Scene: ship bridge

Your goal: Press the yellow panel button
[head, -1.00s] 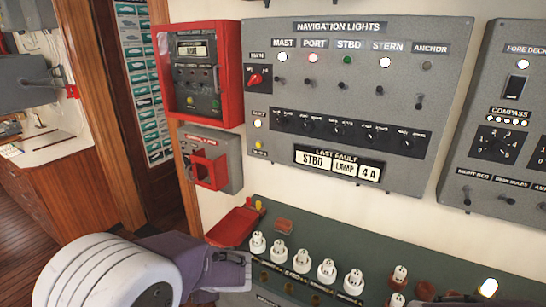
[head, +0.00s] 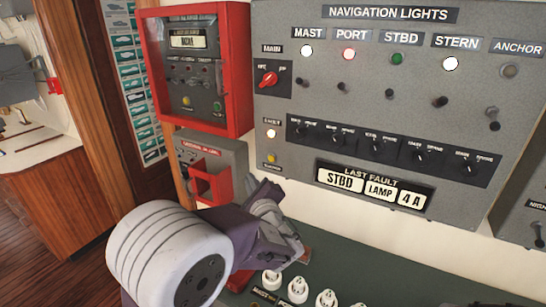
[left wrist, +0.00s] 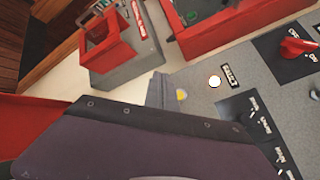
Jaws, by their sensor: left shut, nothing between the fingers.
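A small round yellow button (head: 271,158) sits at the lower left of the grey navigation lights panel (head: 380,72), below a lit white lamp (head: 271,134). It also shows in the left wrist view (left wrist: 181,95), partly hidden beside my fingertips. My left gripper (head: 268,189) is shut and empty, a little below the button in the head view. In the left wrist view the fingertips (left wrist: 158,91) are just left of the button; I cannot tell whether they touch it. My right gripper is not in view.
A red-framed box (head: 243,70) with another yellow button (head: 187,101) inside hangs to the left. A grey box with a red guard (head: 211,184) is below it. White knobs (head: 298,288) stand on the console under my arm. A red rotary switch (head: 268,78) is above the button.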

